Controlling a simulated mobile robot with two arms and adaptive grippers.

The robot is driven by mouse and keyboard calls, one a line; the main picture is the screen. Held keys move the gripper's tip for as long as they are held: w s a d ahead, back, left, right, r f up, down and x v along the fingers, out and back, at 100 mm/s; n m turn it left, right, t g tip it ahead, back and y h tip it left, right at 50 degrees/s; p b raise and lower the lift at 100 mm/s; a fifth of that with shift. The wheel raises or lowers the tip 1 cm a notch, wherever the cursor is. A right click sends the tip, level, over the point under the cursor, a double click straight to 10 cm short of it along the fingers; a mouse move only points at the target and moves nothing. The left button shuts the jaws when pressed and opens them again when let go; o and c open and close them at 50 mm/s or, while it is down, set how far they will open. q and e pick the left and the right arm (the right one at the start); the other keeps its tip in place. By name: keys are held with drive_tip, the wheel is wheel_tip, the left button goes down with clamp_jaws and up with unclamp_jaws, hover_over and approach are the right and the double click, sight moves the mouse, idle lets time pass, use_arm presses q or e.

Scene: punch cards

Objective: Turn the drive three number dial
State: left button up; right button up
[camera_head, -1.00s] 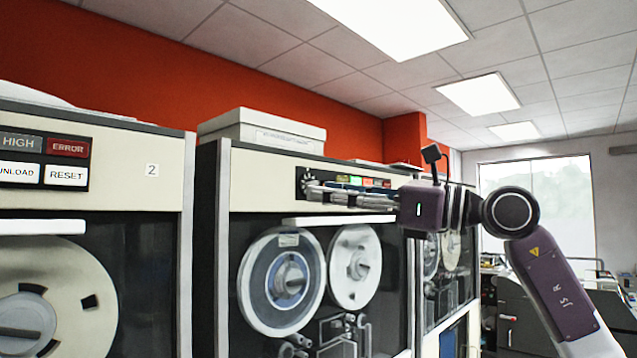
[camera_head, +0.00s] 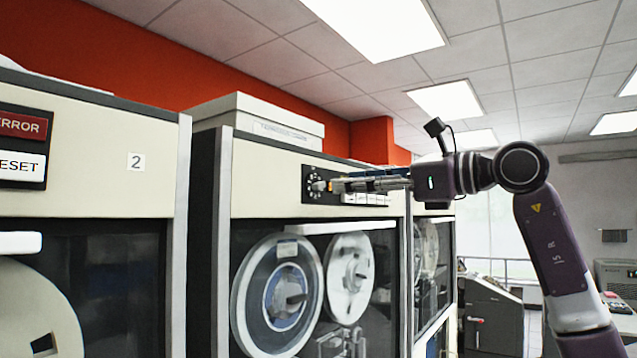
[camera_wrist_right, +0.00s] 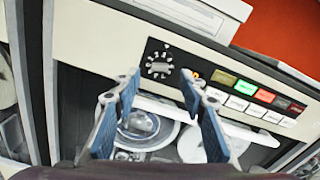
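My left gripper is not in view.
Lit and white buttons (camera_wrist_right: 243,96) sit right of the dial. A white ledge (camera_head: 330,227) juts out below the panel, above the tape reels (camera_head: 349,275). A cabinet labelled 2 (camera_head: 136,162) stands at left. A pale box (camera_head: 262,120) lies on top.

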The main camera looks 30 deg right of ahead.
sight(322, 183)
drive_tip(key=x, duration=0.1)
drive_tip(key=p+x, duration=0.1)
drive_tip(key=x, duration=0.1)
drive_tip(key=shift+w+a+r, duration=0.1)
drive_tip(key=shift+w+r, duration=0.05)
drive_tip(key=shift+r, duration=0.1)
drive_tip(key=shift+p+x, duration=0.35)
drive_tip(key=shift+x, duration=0.7)
drive_tip(key=shift+f, duration=0.2)
drive_tip(key=shift+c, duration=1.6)
clamp_jaws()
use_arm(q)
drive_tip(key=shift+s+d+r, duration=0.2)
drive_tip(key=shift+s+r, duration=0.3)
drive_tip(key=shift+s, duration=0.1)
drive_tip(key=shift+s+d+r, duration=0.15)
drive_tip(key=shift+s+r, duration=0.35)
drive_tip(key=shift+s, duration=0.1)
